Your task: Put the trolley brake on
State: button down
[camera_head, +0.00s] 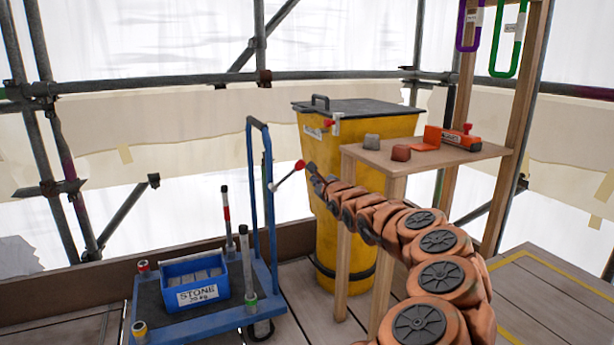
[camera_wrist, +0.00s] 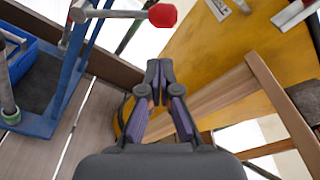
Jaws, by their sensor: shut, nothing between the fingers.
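The blue trolley (camera_head: 187,324) stands on the plank floor at the left, with its tall push handle (camera_head: 250,180) at its right end. A grey lever with a red knob (camera_head: 300,165) sticks out from the handle post, sloping up to the right; I take it to be the brake. In the wrist view the red knob (camera_wrist: 162,15) is at the top, with the grey bar running left to the blue post. My gripper (camera_head: 311,168) is shut and empty, close to the knob in the head view. In the wrist view its fingertips (camera_wrist: 158,66) are apart from the knob.
A blue crate marked STONE (camera_head: 192,302) sits on the trolley among short posts. A yellow bin (camera_head: 345,130) stands behind my arm. A wooden stand (camera_head: 430,158) with small blocks and an orange tool (camera_head: 462,139) is at the right. Scaffold tubes and sheeting lie behind.

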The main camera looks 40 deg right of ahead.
aim_at(288, 176)
jog(key=shift+s+d+f+m+g+h, duration=0.15)
jog(key=shift+s+d+f+m, duration=0.15)
jog(key=shift+d+f, duration=0.2)
jog(key=shift+s+d+f+m+g+h, duration=0.2)
jog(key=shift+s+d+f, duration=0.1)
jog(key=shift+d+f, duration=0.2)
jog(key=shift+w, duration=0.1)
jog(key=w+d+r+p, duration=0.1)
jog(key=w+p, duration=0.5)
jog(key=w, duration=0.3)
jog(key=shift+d+r, duration=0.3)
jog(key=shift+r, duration=0.05)
dwell(0.7)
